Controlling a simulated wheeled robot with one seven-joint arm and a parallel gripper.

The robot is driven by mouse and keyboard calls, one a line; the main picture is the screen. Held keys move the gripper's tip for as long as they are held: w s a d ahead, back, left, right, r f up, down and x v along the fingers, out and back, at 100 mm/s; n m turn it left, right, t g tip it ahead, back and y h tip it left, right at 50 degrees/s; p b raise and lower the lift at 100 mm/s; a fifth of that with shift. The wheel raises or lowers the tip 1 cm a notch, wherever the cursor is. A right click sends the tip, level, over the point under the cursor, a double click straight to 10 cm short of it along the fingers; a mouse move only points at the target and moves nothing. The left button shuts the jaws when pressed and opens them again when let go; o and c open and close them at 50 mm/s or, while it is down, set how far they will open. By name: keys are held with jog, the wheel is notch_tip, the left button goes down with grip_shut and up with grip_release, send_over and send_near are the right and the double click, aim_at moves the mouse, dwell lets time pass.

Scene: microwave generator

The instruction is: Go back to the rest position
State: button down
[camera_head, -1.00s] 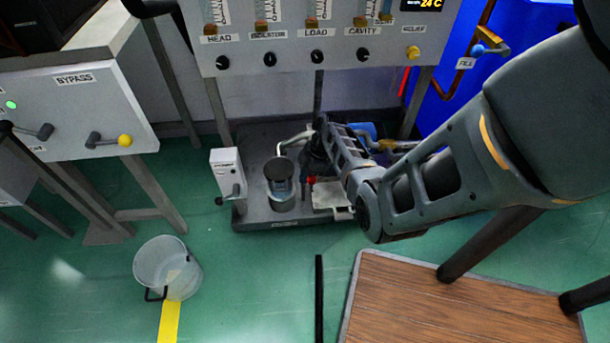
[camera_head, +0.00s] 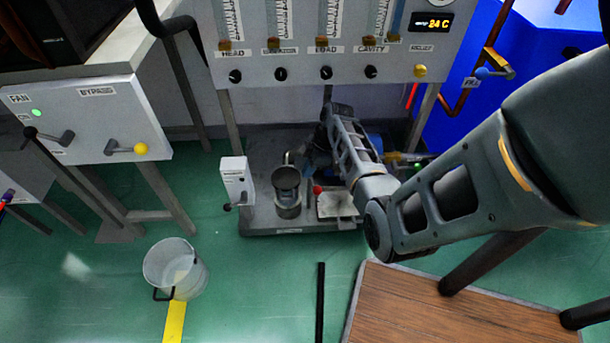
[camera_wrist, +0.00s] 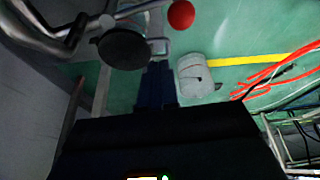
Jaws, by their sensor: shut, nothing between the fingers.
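My gripper (camera_wrist: 156,84) shows in the wrist view as two dark fingers close together, shut and empty. In the head view my arm comes in from the right, bends above the wooden table, and its forearm reaches towards the equipment under the panel. The gripper tip is hard to make out there. Near the arm's end stand a dark-topped cylindrical canister (camera_head: 287,190) and a red knob (camera_head: 317,189). In the wrist view the canister's dark round top (camera_wrist: 123,48) is left of the fingers and a red ball (camera_wrist: 181,14) is above them.
The gauge panel (camera_head: 330,68) stands above the low base platform (camera_head: 262,224). A white control box (camera_head: 236,180) is on the platform's left. A clear bucket (camera_head: 175,268) stands on the green floor. A wooden table (camera_head: 440,310) lies below my elbow. Red hoses (camera_wrist: 275,78) lie at the wrist view's right.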

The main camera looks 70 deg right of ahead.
jog(key=shift+v, duration=0.8)
